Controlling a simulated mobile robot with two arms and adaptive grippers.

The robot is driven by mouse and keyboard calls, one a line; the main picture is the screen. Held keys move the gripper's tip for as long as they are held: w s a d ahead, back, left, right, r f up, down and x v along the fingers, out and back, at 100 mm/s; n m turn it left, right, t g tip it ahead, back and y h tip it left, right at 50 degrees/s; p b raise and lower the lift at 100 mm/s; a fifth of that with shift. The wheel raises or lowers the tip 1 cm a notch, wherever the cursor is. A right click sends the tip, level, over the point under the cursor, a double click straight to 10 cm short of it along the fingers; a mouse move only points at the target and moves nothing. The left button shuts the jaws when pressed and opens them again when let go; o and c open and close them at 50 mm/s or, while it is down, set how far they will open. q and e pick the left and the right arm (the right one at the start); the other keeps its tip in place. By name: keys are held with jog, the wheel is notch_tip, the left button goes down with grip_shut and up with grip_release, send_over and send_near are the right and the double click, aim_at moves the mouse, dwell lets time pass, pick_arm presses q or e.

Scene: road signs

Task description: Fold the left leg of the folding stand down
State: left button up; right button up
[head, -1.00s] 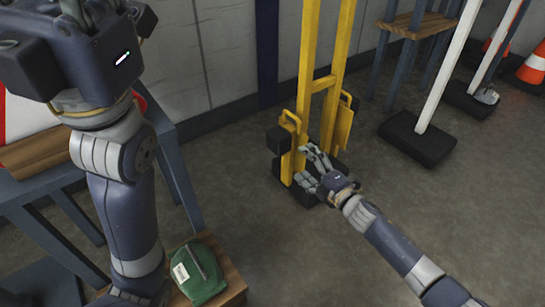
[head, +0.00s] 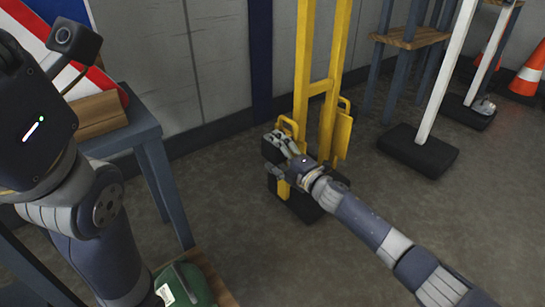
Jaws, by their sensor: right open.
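The yellow folding stand (head: 334,60) stands upright near the wall, with dark feet at its base. Its left leg has a yellow handle (head: 289,122) at the top and a black end block partly covered by my fingers; it appears folded up against the frame. The right leg (head: 342,136) also sits up against the frame. My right gripper (head: 279,159) is open at the left leg, its fingers around or just in front of the black block; I cannot tell whether they touch it. My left gripper (head: 45,105) is partly in view, close to the camera; its fingertips are not clear.
A blue-grey table (head: 150,140) with a wooden block and a red-white-blue sign (head: 75,15) is at the left. A green bag (head: 190,285) lies low at the bottom left. A white post on a black base (head: 418,150) and orange cones (head: 528,75) stand right. The floor in front is clear.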

jog(key=shift+w+a, duration=0.35)
jog(key=shift+w, duration=0.1)
